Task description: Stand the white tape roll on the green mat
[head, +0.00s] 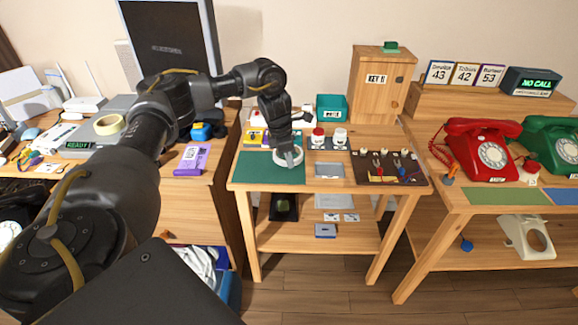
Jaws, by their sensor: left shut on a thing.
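The white tape roll (281,162) is in my left gripper (290,154), whose jaws are shut on it. The roll is over the right part of the green mat (262,176), near the mat's right edge. The gripper hides part of the roll, and I cannot tell whether the roll touches the mat. The mat lies flat on the left half of the middle wooden table (240,187); the rest of its surface is bare. My right gripper does not show.
Red-lidded (318,138) and white-lidded jars (340,138) stand right of the mat, behind a grey tray (329,171). A wired board (388,168) fills the table's right. Red (482,150) and green phones (553,140) stand right.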

